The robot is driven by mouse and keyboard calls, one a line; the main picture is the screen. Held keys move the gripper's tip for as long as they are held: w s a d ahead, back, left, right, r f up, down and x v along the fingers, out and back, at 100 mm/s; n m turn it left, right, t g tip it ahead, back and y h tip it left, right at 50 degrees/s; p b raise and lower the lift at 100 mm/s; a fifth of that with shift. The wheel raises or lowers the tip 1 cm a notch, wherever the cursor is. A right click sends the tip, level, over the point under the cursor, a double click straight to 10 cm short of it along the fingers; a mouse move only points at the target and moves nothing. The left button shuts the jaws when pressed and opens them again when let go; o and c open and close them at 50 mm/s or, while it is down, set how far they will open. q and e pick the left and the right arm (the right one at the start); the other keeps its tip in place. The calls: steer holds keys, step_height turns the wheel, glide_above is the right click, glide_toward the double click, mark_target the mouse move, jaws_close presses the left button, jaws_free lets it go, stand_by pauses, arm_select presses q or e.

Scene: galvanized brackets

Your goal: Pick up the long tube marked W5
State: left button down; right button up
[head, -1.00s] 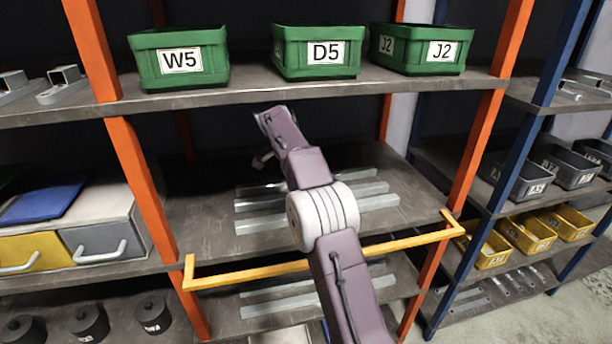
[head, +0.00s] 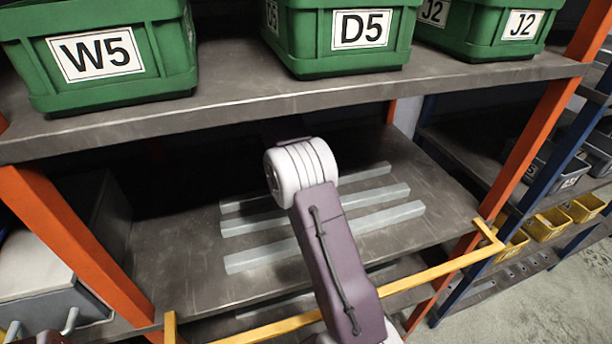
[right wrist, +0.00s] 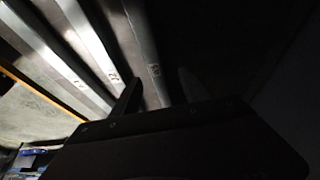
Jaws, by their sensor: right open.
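Three long grey tubes lie side by side on the middle shelf in the head view: a front tube (head: 390,218), a middle tube (head: 375,196) and a back tube (head: 368,174). In the right wrist view each has a small dark mark, too small to read surely, so I cannot tell which is W5. My right gripper (right wrist: 160,92) is open, one finger on each side of the back tube (right wrist: 147,55) as seen there. I cannot tell how far above it the fingers are. The upper shelf and my arm hide this gripper in the head view. My left gripper is not in view.
Green bins marked W5 (head: 120,85), D5 (head: 350,55) and J2 (head: 478,40) stand on the upper shelf (head: 250,95), close above my right arm. A yellow bar (head: 440,268) crosses the front. Orange posts (head: 75,245) bound the bay.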

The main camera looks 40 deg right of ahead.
steer(key=shift+s, duration=0.1)
steer(key=x, duration=0.1)
steer(key=b+x, duration=0.2)
steer(key=shift+s+f, duration=0.25)
steer(key=shift+s, duration=0.05)
steer(key=shift+w+d+f+b, duration=0.1)
steer(key=shift+d+f+b, duration=0.05)
steer(key=shift+f+b, duration=0.2)
steer(key=b+x, duration=0.1)
steer(key=x, duration=0.1)
steer(key=b+x, duration=0.1)
steer(key=x, duration=0.1)
steer(key=shift+s+b, duration=0.3)
steer(key=shift+s, duration=0.1)
steer(key=shift+f, duration=0.3)
steer(key=shift+c, duration=1)
jaws_close()
